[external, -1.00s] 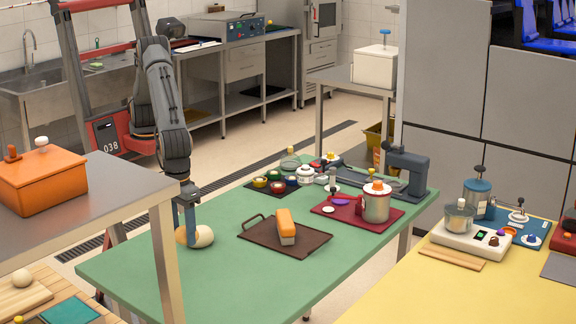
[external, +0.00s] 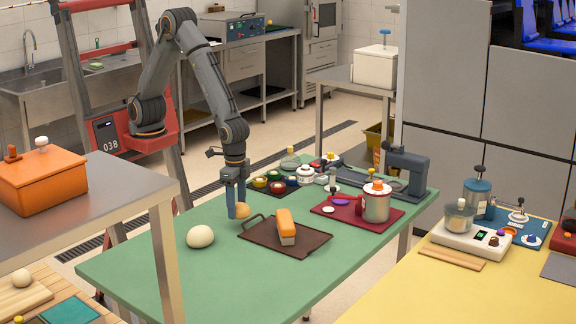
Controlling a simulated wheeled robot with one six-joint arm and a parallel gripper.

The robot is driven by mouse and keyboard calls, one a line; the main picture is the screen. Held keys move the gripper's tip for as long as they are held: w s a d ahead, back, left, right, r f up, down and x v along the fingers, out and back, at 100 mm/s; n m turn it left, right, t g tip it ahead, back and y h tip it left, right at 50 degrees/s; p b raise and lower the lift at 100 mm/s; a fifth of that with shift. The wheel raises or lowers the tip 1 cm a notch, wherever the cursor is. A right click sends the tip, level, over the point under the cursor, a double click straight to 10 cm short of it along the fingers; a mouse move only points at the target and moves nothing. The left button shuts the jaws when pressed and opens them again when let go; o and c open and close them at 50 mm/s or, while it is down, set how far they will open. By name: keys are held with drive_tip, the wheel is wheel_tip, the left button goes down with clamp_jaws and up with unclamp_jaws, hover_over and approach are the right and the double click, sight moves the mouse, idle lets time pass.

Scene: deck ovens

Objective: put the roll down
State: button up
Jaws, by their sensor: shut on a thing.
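My gripper (external: 240,207) is shut on a small golden-brown roll (external: 243,212). It holds the roll near the left corner of the dark brown tray (external: 262,238) on the green table (external: 155,270). The fingers partly hide the roll, and I cannot tell whether it touches the tray or hangs just above it. A pale, round dough-like ball (external: 200,236) sits on the green table to the left of the tray, apart from my gripper.
An orange-and-grey block (external: 286,226) lies on the tray. The tray's handle (external: 256,220) is close to my gripper. A red tray (external: 330,214) with a metal pot (external: 376,203) stands to the right. A dark mat with small bowls (external: 275,180) lies behind. The table's front left is clear.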

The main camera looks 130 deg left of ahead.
drive_tip(key=s+a+m, duration=0.1)
drive_tip(key=a, duration=0.1)
drive_tip(key=a+f+m, duration=0.1)
drive_tip(key=a, duration=0.1)
drive_tip(key=s+a+m, duration=0.1)
drive_tip(key=a, duration=0.2)
drive_tip(key=shift+s+f, duration=0.35)
drive_tip(key=r+p, duration=0.1)
drive_tip(key=p, duration=0.1)
drive_tip(key=w+r+p, duration=0.1)
drive_tip(key=p, duration=0.1)
drive_tip(key=shift+a+r, duration=0.1)
drive_tip(key=shift+r, duration=0.1)
drive_tip(key=w+r+p, duration=0.1)
drive_tip(key=r+p, duration=0.1)
drive_tip(key=p, duration=0.3)
drive_tip(key=shift+w, duration=0.25)
drive_tip(key=s+b, duration=0.1)
drive_tip(key=b, duration=0.1)
drive_tip(key=shift+f+b, duration=0.1)
drive_tip(key=shift+b, duration=0.25)
drive_tip(key=shift+s+r+b, duration=0.2)
drive_tip(key=shift+s+b, duration=0.55)
drive_tip(key=shift+b, duration=0.35)
drive_tip(key=shift+a, duration=0.1)
